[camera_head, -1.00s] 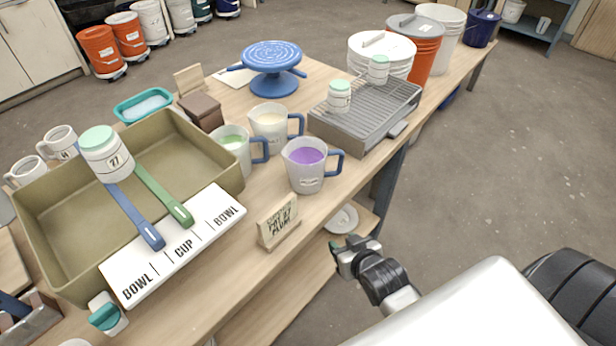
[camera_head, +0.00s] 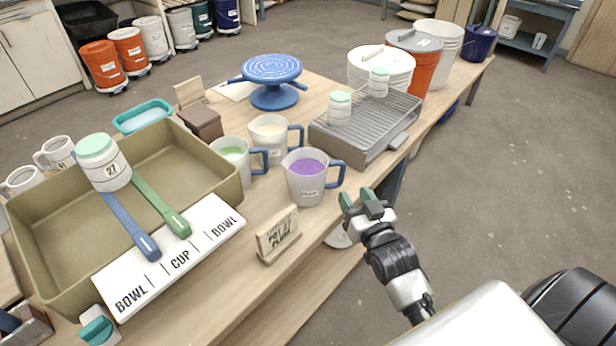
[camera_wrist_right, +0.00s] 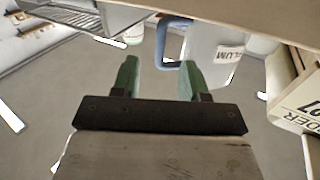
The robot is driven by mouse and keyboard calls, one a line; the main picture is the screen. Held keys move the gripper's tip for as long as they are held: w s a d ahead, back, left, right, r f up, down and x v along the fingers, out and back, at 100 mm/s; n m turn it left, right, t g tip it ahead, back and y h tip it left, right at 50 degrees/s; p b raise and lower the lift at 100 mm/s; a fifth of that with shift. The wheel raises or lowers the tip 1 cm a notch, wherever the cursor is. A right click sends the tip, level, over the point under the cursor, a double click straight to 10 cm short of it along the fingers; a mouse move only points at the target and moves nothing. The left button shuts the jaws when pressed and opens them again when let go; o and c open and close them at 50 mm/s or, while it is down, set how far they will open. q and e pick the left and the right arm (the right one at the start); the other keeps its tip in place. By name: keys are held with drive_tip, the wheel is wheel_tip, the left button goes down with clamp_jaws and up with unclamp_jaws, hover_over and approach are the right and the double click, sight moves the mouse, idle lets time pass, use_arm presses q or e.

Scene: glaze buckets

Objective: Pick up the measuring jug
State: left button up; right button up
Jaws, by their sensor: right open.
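Three measuring jugs with blue handles stand on the wooden table. The nearest jug (camera_head: 306,183) holds purple liquid, and its handle points right; behind it stand a jug with cream liquid (camera_head: 270,140) and one with green liquid (camera_head: 232,163). My right gripper (camera_head: 358,200) is open and empty at the table's front edge, just right of the purple jug and apart from it. In the right wrist view, the green fingertips (camera_wrist_right: 160,78) are spread, with the jug labelled PLUM (camera_wrist_right: 213,62) and its blue handle (camera_wrist_right: 163,45) ahead. My left gripper is not in view.
A small wooden sign (camera_head: 279,238) stands in front of the purple jug. A grey rack tray (camera_head: 352,143) with two small jars is behind and right. An olive tray (camera_head: 60,275) with a jar and tools fills the left. A blue turntable (camera_head: 272,82) stands at the back.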

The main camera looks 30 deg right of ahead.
sight(343, 177)
drive_tip(key=w, duration=0.7)
drive_tip(key=shift+w+d+r+p, duration=0.2)
drive_tip(key=shift+w+d+p, duration=0.1)
drive_tip(key=shift+d, duration=0.05)
drive_tip(key=shift+c, duration=0.4)
clamp_jaws()
drive_tip(key=shift+r, duration=0.1)
